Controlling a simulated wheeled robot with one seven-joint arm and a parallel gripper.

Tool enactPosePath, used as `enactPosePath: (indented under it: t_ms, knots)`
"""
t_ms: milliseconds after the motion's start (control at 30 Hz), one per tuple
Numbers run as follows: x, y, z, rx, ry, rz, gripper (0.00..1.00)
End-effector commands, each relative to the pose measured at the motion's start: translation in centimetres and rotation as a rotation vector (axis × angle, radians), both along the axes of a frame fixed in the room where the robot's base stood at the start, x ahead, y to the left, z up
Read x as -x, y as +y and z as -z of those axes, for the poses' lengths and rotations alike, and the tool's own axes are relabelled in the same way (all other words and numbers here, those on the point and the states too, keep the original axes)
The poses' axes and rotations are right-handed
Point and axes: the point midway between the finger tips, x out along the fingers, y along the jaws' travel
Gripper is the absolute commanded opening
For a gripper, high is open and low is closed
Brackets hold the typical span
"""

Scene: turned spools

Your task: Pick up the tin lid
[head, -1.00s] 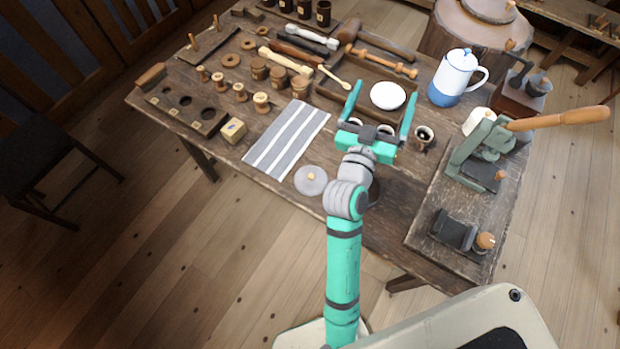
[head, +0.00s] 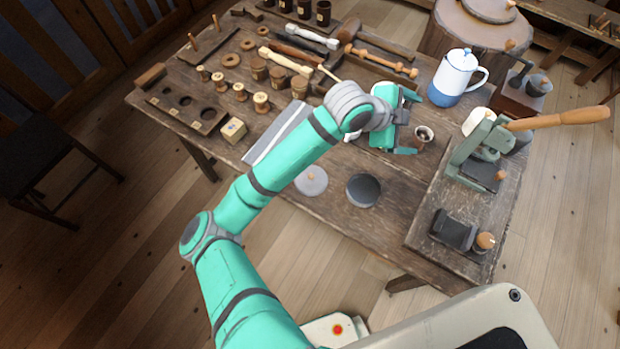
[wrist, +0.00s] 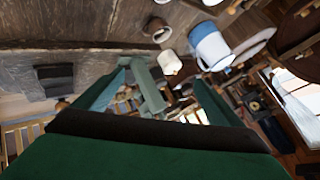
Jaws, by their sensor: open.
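The tin lid (head: 311,180), a flat grey disc with a small tan knob, lies knob up near the table's front edge, just below the striped cloth (head: 279,133). A dark grey round tin (head: 363,190) stands to its right. My gripper (head: 410,122) is open and empty, up and to the right of the lid and well apart from it. Its two fingers point right, towards the green lever press (head: 478,150). In the wrist view the open fingers (wrist: 160,88) frame the press (wrist: 150,92); the lid does not show there.
A small cup (head: 423,137) stands close to my fingers. A white and blue pot (head: 455,78) stands beyond. Spools, jars and tools fill the table's back and left. My forearm passes over the cloth and hides part of the tray. The front edge around the lid is clear.

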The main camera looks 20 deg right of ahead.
Motion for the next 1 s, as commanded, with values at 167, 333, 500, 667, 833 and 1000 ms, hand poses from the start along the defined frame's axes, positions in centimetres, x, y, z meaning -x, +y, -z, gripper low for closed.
enactPosePath:
  t_ms: [167, 333, 500, 667, 833, 1000]
  knots:
    - [-1.2, 6.0, 4.1, -0.289, -0.056, 0.092, 0.90]
    - [-2.5, 13.3, 7.0, -0.558, -0.069, 0.163, 0.90]
    - [-3.5, 19.9, 8.2, -0.764, -0.057, 0.206, 0.90]
    - [-3.9, 23.3, 8.4, -0.865, -0.043, 0.224, 0.90]
    - [-3.9, 24.2, 9.7, -0.891, -0.035, 0.230, 0.90]
    - [-3.9, 24.1, 12.3, -0.888, -0.035, 0.231, 0.90]
